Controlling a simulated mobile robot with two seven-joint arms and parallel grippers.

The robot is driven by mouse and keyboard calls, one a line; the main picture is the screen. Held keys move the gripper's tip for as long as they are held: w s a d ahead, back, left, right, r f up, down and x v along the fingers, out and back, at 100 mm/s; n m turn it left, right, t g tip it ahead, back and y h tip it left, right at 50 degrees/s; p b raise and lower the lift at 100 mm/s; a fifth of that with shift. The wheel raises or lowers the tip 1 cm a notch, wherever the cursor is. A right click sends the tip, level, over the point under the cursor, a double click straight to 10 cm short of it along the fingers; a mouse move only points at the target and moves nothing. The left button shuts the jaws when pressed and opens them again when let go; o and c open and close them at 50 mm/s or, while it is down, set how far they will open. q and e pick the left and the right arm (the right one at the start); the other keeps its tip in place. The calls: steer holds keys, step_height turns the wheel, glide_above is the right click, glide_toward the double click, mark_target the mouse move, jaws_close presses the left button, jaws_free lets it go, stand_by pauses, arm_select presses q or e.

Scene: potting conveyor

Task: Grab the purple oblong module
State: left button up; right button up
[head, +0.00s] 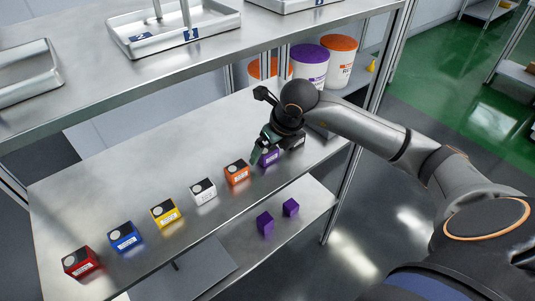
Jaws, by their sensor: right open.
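A purple module (270,158) with a pale label stands on the metal shelf, toward the right end of a row of coloured modules. My right gripper (262,148) is open, right above and beside this purple module, and partly hides its top. I cannot tell whether the fingers touch it. Two plain purple blocks stand on the lower shelf, one (265,222) a little left of the other (291,207). My left gripper is not in view.
Red (81,262), blue (125,237), yellow (165,214), white (203,191) and orange (236,173) modules line the shelf (130,165). The orange one is close left of the gripper. A dark module (298,142) is to its right. Tubs (309,66) stand behind. An upper shelf (75,75) overhangs.

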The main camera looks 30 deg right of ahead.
steer(key=shift+w+f, duration=0.15)
steer(key=shift+f, duration=0.2)
steer(key=shift+c, duration=0.2)
steer(key=c, duration=1.5)
steer(key=shift+o, duration=0.2)
steer(key=shift+r, duration=0.1)
steer(key=shift+r, duration=0.6)
steer(key=s+d+r+b, duration=0.2)
steer(key=s+r+b, duration=0.1)
steer(key=s+r, duration=0.8)
steer(key=s, duration=0.2)
steer(key=shift+s+d+r, duration=0.25)
steer(key=shift+s+d, duration=0.1)
